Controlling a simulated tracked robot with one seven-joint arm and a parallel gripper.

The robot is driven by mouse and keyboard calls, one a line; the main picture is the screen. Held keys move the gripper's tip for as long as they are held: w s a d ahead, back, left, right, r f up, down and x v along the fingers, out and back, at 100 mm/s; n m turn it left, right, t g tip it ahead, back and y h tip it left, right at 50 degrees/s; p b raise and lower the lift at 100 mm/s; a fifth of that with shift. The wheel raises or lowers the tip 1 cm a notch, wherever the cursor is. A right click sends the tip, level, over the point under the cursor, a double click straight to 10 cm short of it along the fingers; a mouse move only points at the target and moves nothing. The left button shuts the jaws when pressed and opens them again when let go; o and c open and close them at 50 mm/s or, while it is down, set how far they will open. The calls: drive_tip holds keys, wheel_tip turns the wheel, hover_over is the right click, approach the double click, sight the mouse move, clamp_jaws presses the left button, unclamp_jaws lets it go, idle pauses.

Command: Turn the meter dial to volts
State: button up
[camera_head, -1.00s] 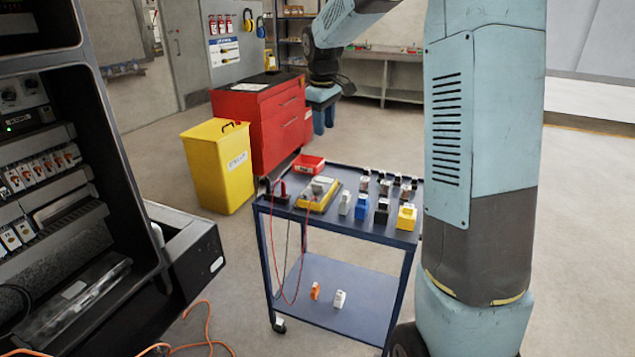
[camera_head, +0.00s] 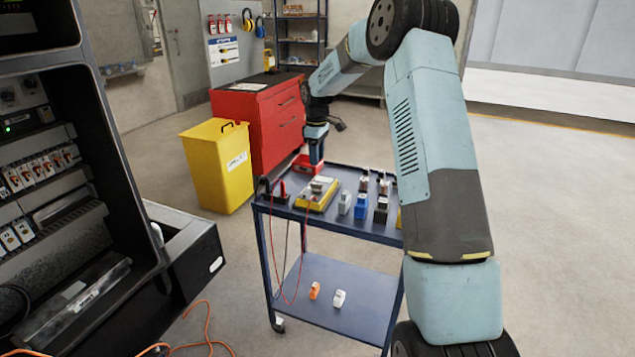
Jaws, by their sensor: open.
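The yellow meter (camera_head: 316,194) lies on the top shelf of the blue cart, left of the middle, with a grey dial (camera_head: 320,184) on its upper face. The dial's pointer is too small to read. Red and dark test leads (camera_head: 301,245) hang from the cart's left end. My gripper (camera_head: 316,155) is open and points down above the cart's back part, just over the meter's far end and apart from it. It partly hides the red tray behind.
The cart (camera_head: 348,226) also bears several small blocks and breakers right of the meter, including a blue one (camera_head: 361,206). A red tray (camera_head: 307,166) sits at its back. A yellow bin (camera_head: 218,165) and red cabinet (camera_head: 262,119) stand behind left. An open dark panel (camera_head: 85,90) is at left.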

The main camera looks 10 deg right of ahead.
sight(317, 184)
wheel_tip(317, 184, down, 10)
drive_tip(key=shift+f, duration=0.15)
idle(0.3)
drive_tip(key=shift+c, duration=0.3)
clamp_jaws()
drive_tip(key=shift+d, duration=0.25)
drive_tip(key=shift+a, duration=0.2)
